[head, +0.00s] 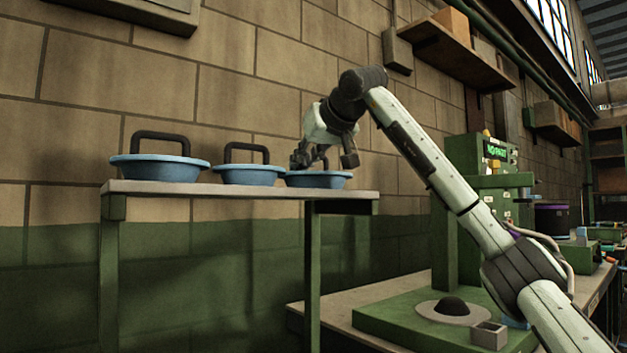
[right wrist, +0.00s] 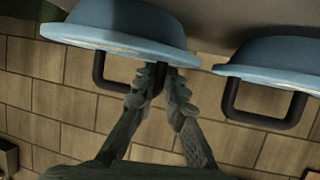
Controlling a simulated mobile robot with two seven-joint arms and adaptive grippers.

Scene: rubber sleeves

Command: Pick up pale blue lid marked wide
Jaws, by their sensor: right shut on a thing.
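Three pale blue lids with black loop handles stand in a row on a raised table (head: 240,189) in the head view: a large left lid (head: 160,169), a middle lid (head: 248,176) and a right lid (head: 318,181). No marking is readable on any of them. My right gripper (head: 323,162) is over the right lid and shut on its handle. In the right wrist view, which looks upside down, my fingers (right wrist: 164,88) close on the handle of the held lid (right wrist: 120,28). A neighbouring lid (right wrist: 265,65) is beside it. My left gripper is out of view.
A brick wall (head: 110,75) stands close behind the lids. To the right is a lower bench with a green fixture (head: 400,322) and a green machine with a lit display (head: 492,150). A wall shelf (head: 445,50) is above right.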

